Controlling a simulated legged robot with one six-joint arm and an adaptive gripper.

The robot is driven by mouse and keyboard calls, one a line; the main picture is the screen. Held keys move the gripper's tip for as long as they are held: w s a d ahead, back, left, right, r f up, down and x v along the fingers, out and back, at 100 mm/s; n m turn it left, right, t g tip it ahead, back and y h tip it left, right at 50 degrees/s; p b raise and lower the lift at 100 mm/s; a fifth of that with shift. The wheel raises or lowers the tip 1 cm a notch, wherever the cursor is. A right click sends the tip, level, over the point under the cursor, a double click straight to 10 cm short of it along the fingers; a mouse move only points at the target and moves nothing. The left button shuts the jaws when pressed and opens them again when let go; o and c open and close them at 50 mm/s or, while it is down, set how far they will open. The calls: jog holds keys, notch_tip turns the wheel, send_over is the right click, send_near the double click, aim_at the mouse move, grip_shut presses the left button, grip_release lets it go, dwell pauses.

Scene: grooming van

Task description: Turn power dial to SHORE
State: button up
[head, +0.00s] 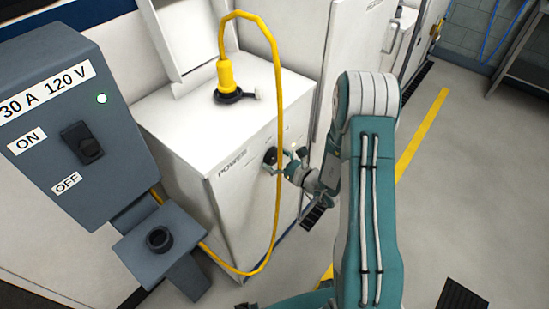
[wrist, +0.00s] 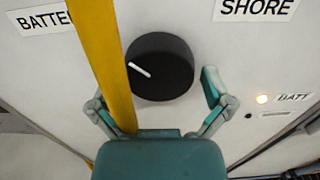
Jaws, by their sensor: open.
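The black round power dial (wrist: 160,75) is on the white cabinet front. Its white pointer line points up and left, toward the BATTERY label (wrist: 42,18), which is partly hidden by the yellow cable. The SHORE label (wrist: 255,8) is up and right of the dial. My gripper (wrist: 155,95) is open in front of the dial, one finger on either side; I see a gap at the right finger. Contact at the left finger is unclear beside the cable. In the head view my gripper (head: 284,163) is at the dial (head: 270,156), partly covering it.
The yellow cable (head: 279,120) loops from a plug (head: 226,75) on the cabinet top down past its front. In the wrist view the cable (wrist: 100,45) overlaps the dial's left edge. A lamp (wrist: 262,98) beside BATT is lit. A grey switch box (head: 75,130) stands left.

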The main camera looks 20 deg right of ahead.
jog(key=c, duration=0.9)
jog(key=m, duration=0.4)
jog(key=shift+r+m, duration=0.1)
jog(key=shift+m, duration=0.2)
jog(key=m, duration=0.4)
jog(key=shift+m, duration=0.3)
jog(key=m, duration=0.4)
jog(key=shift+r, duration=0.1)
jog(key=shift+s+m, duration=0.1)
jog(key=shift+m, duration=2.3)
jog(key=shift+a, duration=0.1)
